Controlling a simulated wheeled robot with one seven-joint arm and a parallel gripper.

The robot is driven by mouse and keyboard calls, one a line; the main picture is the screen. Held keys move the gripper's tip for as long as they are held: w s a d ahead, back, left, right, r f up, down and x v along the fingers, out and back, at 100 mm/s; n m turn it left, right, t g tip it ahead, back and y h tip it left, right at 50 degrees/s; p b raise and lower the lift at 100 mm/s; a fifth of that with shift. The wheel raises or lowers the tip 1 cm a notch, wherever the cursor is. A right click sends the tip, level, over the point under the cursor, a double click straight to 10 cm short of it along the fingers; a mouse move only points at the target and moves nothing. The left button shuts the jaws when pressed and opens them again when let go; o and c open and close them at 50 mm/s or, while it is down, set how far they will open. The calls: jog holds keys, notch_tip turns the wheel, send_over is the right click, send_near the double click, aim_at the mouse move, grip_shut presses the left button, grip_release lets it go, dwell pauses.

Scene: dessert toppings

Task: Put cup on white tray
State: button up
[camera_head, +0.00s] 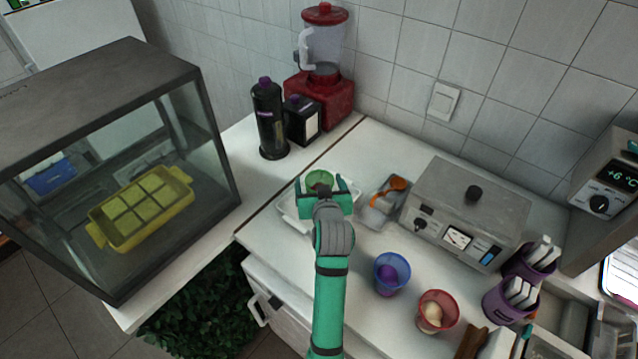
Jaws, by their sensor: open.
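A green cup (320,179) stands at the white tray (291,219) on the counter. My gripper (327,186) is open, with one finger on the left and one on the right of the cup. My gripper and wrist hide the lower part of the cup and the middle of the tray, so I cannot tell whether the cup rests on the tray. A blue cup (390,287) with something purple in it and a red cup (437,324) with something pale in it stand to the right of my arm.
A metal dish with an orange scoop (395,185) lies right of the tray, beside a grey metal appliance (468,205). A black bottle (268,120), a dark box (301,120) and a red blender (325,70) stand behind. A glass case (120,170) is at left.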

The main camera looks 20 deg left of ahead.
jog(key=v, duration=1.1)
jog(key=shift+s+d+r, duration=0.2)
jog(key=shift+s+r, duration=0.05)
jog(key=shift+s, duration=0.05)
jog(key=shift+d, duration=0.1)
